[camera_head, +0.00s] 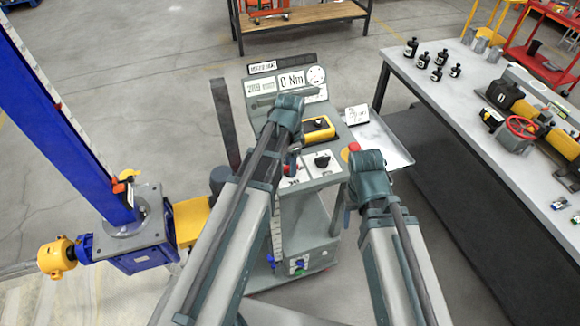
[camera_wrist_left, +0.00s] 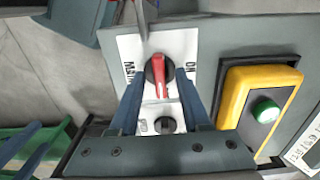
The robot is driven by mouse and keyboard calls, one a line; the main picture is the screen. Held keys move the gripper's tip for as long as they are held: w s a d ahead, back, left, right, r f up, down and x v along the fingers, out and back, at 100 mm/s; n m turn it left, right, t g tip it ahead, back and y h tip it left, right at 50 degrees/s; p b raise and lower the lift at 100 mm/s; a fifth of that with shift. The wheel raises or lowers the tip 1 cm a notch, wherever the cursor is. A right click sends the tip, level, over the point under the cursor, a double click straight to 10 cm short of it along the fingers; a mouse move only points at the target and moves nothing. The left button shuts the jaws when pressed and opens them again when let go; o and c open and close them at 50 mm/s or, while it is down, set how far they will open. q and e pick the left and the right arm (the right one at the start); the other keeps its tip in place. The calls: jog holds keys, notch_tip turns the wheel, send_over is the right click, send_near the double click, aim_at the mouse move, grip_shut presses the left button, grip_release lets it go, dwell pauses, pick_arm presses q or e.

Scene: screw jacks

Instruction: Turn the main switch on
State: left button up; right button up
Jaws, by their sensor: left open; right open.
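The main switch is a red rotary knob (camera_wrist_left: 160,75) on a white label plate of the grey console; lettering beside it is partly covered. The red handle points roughly up and down in the left wrist view. My left gripper (camera_wrist_left: 161,85) is open, with one finger on each side of the knob; I cannot tell whether they touch it. In the head view, my left gripper (camera_head: 291,158) hangs over the console's left part and mostly hides the switch. My right gripper (camera_head: 347,195) is beside the console's right edge, its fingers mostly hidden by its own wrist.
A small black knob (camera_head: 322,160) and a yellow box (camera_head: 318,130) with a green button (camera_wrist_left: 266,110) sit near the switch. A red stop button (camera_head: 354,147) is close to my right wrist. A display panel (camera_head: 288,83) reads 0 Nm. A blue screw jack (camera_head: 140,240) stands left.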

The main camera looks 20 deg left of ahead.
pick_arm(q)
grip_shut()
jog(key=shift+n, duration=0.3)
jog(key=n, duration=0.3)
jog(key=shift+n, duration=0.4)
jog(key=n, duration=0.4)
jog(key=shift+n, duration=0.3)
jog(key=n, duration=0.4)
jog(key=shift+n, duration=2.4)
